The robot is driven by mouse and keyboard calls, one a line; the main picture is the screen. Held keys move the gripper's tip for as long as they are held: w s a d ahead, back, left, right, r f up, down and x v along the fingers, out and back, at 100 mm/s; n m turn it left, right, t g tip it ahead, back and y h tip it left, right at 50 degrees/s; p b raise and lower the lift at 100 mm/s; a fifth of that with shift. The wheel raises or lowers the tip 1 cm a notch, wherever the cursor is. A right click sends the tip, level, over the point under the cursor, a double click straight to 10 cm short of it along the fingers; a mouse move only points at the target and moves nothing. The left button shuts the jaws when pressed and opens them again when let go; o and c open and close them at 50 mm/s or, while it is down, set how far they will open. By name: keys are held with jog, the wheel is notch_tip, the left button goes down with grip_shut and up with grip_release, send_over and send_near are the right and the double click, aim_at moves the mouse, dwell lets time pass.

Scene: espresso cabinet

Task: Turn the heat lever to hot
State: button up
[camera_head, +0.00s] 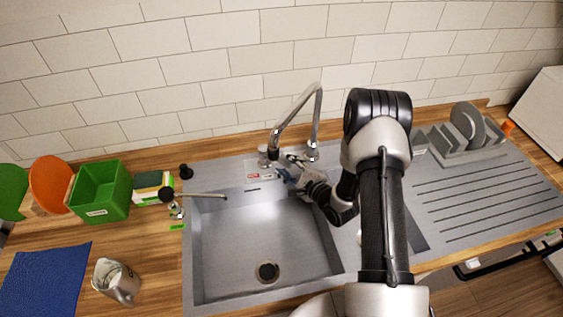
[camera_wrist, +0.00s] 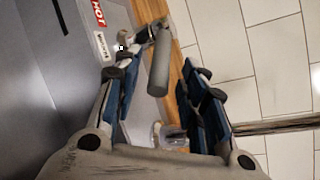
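The chrome tap (camera_head: 318,105) stands behind the sink, with two bases on the rear deck. Beside its left base, a label with red HOT lettering (camera_head: 254,166) lies on the deck; it also shows at the top of the wrist view (camera_wrist: 98,14). My gripper (camera_head: 288,172) reaches left, low over the rear deck by the tap bases. In the wrist view, my gripper (camera_wrist: 160,85) is open, its blue-padded fingers apart. A grey cylindrical part (camera_wrist: 160,62) of the tap shows between the fingers, with no clear contact. I cannot tell if it is the heat lever.
The sink basin (camera_head: 262,240) is empty. A soap dispenser (camera_head: 176,205) stands at its left edge. A green box (camera_head: 101,190), a metal jug (camera_head: 115,282) and a blue cloth (camera_head: 45,281) are on the left counter. A dish rack (camera_head: 470,128) is at right. The tiled wall is close behind.

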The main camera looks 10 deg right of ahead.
jog(key=shift+x, duration=1.95)
jog(key=shift+c, duration=0.4)
grip_shut()
